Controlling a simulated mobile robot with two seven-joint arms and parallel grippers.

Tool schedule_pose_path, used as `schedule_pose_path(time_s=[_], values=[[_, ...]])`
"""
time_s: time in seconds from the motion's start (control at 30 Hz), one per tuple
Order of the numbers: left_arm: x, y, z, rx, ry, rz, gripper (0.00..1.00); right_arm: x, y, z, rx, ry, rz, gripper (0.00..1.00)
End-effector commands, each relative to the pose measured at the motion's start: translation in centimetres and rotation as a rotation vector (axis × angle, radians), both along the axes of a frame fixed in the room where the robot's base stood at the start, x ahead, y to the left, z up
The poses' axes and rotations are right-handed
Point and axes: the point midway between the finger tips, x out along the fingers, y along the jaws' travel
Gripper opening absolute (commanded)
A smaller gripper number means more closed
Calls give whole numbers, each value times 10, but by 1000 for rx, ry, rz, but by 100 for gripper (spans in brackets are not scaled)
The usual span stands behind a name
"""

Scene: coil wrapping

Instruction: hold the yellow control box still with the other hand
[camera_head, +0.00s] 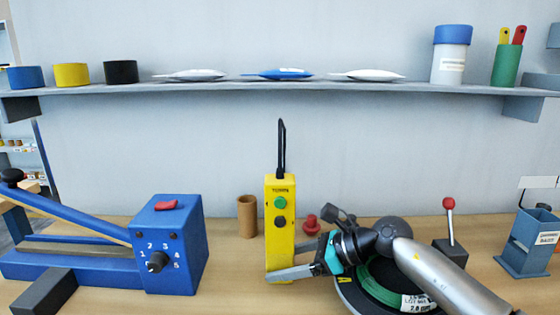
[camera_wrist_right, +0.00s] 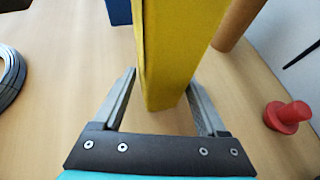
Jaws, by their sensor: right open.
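The yellow control box (camera_head: 281,230) stands upright on the bench, with a green button, a dark button and a black cable loop at its top. It also fills the top middle of the right wrist view (camera_wrist_right: 175,50). My right gripper (camera_head: 291,262) reaches in from the right, low on the box. Its jaws are open, with one finger on either side of the box's lower part in the right wrist view (camera_wrist_right: 160,88). A gap shows at the left finger; the right finger is very close to the box, and contact is unclear. My left gripper is out of view.
A brown cylinder (camera_head: 247,216) and a red knob-like piece (camera_head: 312,225) stand near the box. A blue machine (camera_head: 170,245) is at the left. A green coil (camera_head: 378,285) lies under my right arm. A shelf (camera_head: 300,88) runs above.

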Motion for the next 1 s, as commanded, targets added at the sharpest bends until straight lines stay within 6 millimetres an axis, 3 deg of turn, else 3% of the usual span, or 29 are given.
schedule_pose_path(time_s=[0.13,0.57,1.0], values=[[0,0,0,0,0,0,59,0,0,0,0,0,0,73],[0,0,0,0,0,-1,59,0,0,0,0,0,0,24],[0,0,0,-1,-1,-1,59,0,0,0,0,1,0,24]])
